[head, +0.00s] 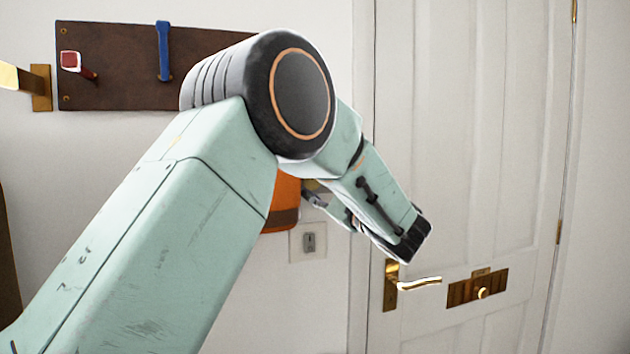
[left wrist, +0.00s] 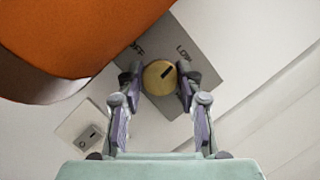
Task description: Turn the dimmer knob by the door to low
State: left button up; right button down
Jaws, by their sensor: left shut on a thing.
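The dimmer knob (left wrist: 159,77) is a round brass knob with a dark pointer line, on a grey plate (left wrist: 205,72) marked OFF and LOW. In the left wrist view its pointer line slants up and right, roughly toward LOW. My left gripper (left wrist: 158,88) is shut on the knob, one finger on each side. My right gripper is not in view.
The white door (head: 465,130) has a brass lever handle (head: 418,284) and a brass plate (head: 463,290). An orange thing (head: 285,200) hangs close to my gripper, above a wall switch (head: 308,242). A dark rack (head: 120,80) with coloured pegs is at upper left.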

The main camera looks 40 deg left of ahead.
pick_arm(q)
jog(key=shift+f+m, duration=0.15)
jog(key=shift+m, duration=0.45)
jog(key=o, duration=1.2)
jog(key=shift+c, duration=0.2)
jog(key=v, duration=1.2)
jog(key=shift+s+a+f, duration=0.1)
jog(key=shift+s+f, duration=0.05)
